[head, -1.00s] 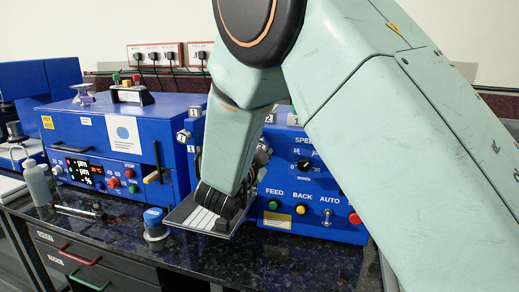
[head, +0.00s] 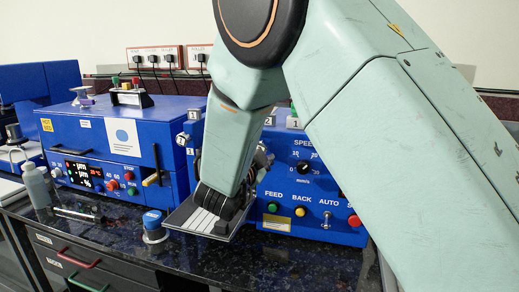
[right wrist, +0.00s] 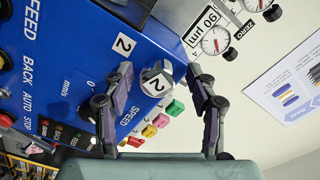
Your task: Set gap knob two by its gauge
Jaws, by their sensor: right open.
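My right gripper (right wrist: 160,74) is open, with one dark finger on each side of the knob. I cannot tell whether either finger touches it. A round dial gauge (right wrist: 215,41) with a "90 µm" label stands above and to the right; its reading is too small to tell. A second gauge shows partly at the top edge. In the head view my right arm hides most of the gripper and knob. My left gripper is not in view.
The blue machine (head: 310,215) has a speed dial, FEED and BACK buttons and a red stop button. A striped metal tray (head: 180,218) projects in front, near a blue-topped jar (head: 153,220). A blue heated box (head: 110,150) and a bottle (head: 36,186) stand left.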

